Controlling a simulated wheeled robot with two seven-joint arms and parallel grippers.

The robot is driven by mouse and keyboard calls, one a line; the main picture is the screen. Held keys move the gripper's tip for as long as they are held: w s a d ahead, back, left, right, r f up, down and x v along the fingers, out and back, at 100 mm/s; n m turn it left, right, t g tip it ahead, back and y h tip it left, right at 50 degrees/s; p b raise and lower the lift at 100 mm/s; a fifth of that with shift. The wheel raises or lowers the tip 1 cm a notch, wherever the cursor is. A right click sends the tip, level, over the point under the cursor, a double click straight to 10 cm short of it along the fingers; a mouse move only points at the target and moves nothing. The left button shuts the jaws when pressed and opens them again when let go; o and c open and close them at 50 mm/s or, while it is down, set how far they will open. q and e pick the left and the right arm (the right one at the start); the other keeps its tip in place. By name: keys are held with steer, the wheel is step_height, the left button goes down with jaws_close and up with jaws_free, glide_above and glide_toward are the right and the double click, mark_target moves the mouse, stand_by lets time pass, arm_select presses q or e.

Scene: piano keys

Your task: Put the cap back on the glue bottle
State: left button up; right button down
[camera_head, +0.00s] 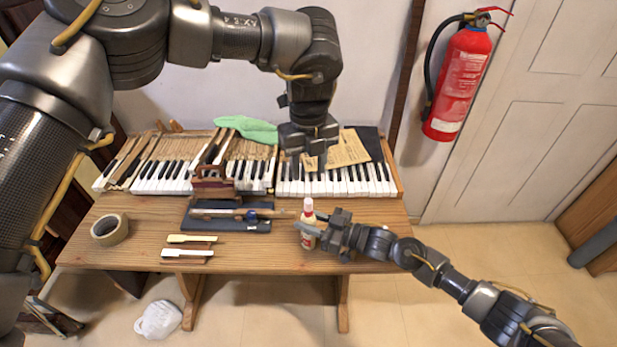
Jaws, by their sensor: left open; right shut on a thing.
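The glue bottle (308,206) is small and white with a reddish label and a pinkish top, and stands upright near the right front part of the wooden table. I cannot tell whether the pinkish top is the cap or the nozzle, and I make out no separate cap. My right gripper (311,224) reaches in from the right and is shut on the bottle, its fingers hiding part of the bottle's body. My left gripper (307,166) is open and points down above the piano keys, behind and above the bottle, apart from it.
Piano keys (345,184) run along the back of the table (260,252). A dark tray (240,222) with tools lies left of the bottle. Loose keys (188,246), a tape roll (109,229), a green cloth (246,129) and brown paper (347,149) lie around. The front right tabletop is mostly clear.

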arm_select(q)
steer(key=shift+r, duration=0.25)
arm_select(e)
steer(key=c, duration=0.9)
jaws_free()
steer(key=shift+c, duration=0.2)
arm_select(q)
step_height(320, 180, down, 2)
steer(key=shift+f+b, duration=0.25)
steer(key=shift+b, duration=1)
arm_select(e)
steer(key=v, duration=1)
steer(key=shift+d, duration=0.4)
arm_select(q)
steer(key=shift+f, duration=0.1)
arm_select(e)
steer(key=shift+s, duration=0.2)
